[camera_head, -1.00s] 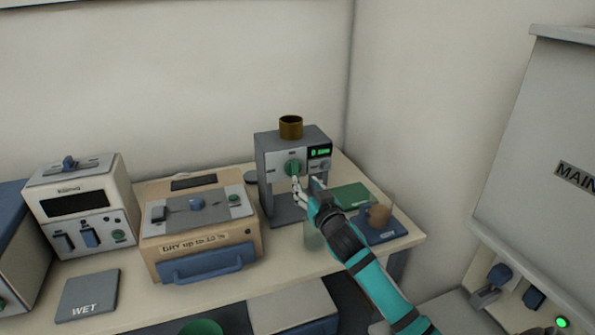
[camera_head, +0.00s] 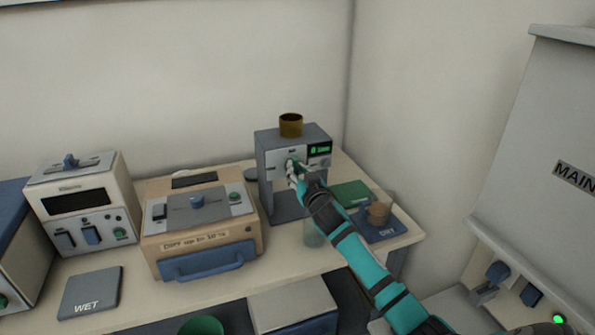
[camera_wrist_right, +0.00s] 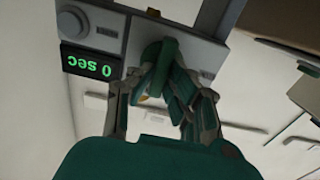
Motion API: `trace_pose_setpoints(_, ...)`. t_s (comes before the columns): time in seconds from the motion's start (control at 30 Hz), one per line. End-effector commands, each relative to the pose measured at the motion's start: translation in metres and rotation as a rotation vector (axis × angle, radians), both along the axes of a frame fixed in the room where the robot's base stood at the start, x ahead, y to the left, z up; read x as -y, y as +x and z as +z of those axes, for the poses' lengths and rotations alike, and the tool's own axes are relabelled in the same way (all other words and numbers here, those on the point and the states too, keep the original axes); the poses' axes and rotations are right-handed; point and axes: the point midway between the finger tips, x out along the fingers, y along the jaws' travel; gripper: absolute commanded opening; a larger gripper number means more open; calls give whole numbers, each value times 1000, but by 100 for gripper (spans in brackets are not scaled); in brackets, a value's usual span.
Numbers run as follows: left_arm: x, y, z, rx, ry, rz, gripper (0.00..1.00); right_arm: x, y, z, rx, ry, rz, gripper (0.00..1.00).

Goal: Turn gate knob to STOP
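The gate knob (camera_wrist_right: 160,58) is a green knob on the front of a grey machine (camera_head: 268,160). Its handle shows in the wrist view between my right gripper's fingers; in the head view the fingers partly cover it (camera_head: 290,163). My right gripper (camera_wrist_right: 162,78) has its fingertips against both sides of the handle and looks shut on it. It also shows in the head view (camera_head: 294,174). The machine's green display (camera_wrist_right: 92,67) reads 0 sec, upside down in the wrist view. The knob's STOP mark cannot be read. My left gripper is not in view.
A brown cup (camera_head: 291,125) stands on top of the machine. A clear glass (camera_head: 313,236) is below my right arm. A blue DRY mat (camera_head: 392,229) with a brown pot lies to the right. A beige box (camera_head: 246,236) is left of the machine.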

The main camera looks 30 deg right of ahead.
Motion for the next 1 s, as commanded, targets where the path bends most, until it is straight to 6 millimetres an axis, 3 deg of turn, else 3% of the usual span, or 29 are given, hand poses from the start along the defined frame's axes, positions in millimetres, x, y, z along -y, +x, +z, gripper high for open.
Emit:
trace_pose_setpoints(0.1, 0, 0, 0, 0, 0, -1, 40, 0, 0, 0, 0, 0, 0, 0)
trace_pose_setpoints(0.57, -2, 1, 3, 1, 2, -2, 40, -1, 0, 0, -15, -62, 0, 0)
trace_pose_setpoints(1.0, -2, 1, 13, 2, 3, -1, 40, -2, 0, 0, -99, -402, 0, 0)
